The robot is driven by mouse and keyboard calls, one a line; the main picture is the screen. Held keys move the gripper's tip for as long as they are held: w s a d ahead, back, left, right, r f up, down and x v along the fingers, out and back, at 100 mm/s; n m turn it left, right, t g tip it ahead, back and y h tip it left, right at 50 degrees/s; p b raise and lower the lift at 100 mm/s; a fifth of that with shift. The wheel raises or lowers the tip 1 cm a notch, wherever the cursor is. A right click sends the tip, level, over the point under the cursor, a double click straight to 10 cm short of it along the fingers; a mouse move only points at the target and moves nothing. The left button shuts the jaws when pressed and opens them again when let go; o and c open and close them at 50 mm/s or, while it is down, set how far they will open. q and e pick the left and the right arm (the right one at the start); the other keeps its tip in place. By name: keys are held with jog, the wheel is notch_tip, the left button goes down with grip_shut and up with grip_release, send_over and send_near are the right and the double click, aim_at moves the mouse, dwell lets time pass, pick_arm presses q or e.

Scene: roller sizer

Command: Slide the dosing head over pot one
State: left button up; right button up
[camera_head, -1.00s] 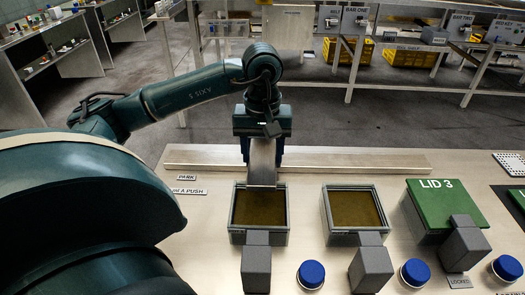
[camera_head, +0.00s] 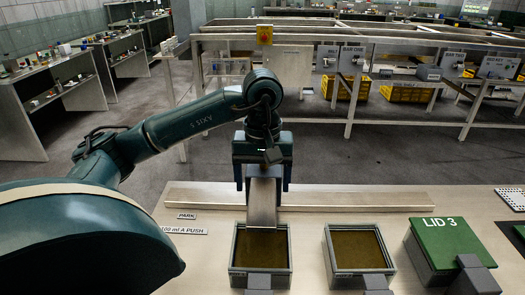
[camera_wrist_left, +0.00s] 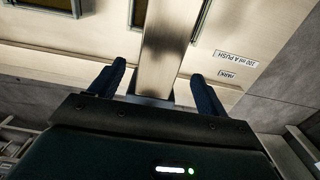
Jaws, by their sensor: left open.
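The dosing head appears to be the silver metal piece (camera_head: 262,202) that reaches down from my left gripper (camera_head: 263,186) to the back edge of pot one (camera_head: 238,270), the leftmost open square pot with brown inside. Its lower end overlaps that pot's back rim in the head view; I cannot tell its height above it. In the left wrist view the metal piece (camera_wrist_left: 168,45) lies between the two spread fingers of my left gripper (camera_wrist_left: 158,87), with a gap to each finger. The gripper is open. My right gripper is not in view.
A second open pot (camera_head: 331,262) and a green box marked LID 3 (camera_head: 448,243) stand to the right. A long low rail (camera_head: 350,200) lies behind the pots. A PARK label (camera_head: 187,216) lies left. Benches with yellow crates (camera_head: 405,93) stand beyond the floor.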

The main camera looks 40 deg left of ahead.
pick_arm(q)
notch_tip(320, 180, up, 10)
jog(key=p, duration=0.3)
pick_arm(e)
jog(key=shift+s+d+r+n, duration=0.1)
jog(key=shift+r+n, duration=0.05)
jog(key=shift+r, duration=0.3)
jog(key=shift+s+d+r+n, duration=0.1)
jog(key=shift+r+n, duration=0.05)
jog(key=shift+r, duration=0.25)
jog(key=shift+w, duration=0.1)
